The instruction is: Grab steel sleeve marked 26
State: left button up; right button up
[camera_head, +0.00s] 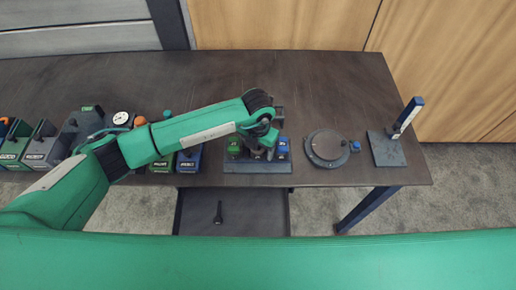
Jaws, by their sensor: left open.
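A dark rack (258,181) stands near the front edge of the table, with a green-marked piece (234,152) on its left and a blue-marked piece (283,149) on its right. The markings are too small to read, so I cannot tell which piece is the sleeve marked 26. My left gripper (262,150) is over the middle of the rack, pointing down between the two marked pieces. It is open. My arm and gripper hide the rack's middle, and I cannot see whether anything is between the fingers. My right gripper is not in view.
A round dark plate (327,148) lies right of the rack, with a small blue-topped item (355,146) beside it. A post on a square base (386,151) stands farther right. Several bins (43,147) line the left. An open drawer (231,211) holds a dark tool. The table's back right is clear.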

pick_arm(q)
jog(key=c, duration=1.4)
jog(key=shift+r, duration=0.1)
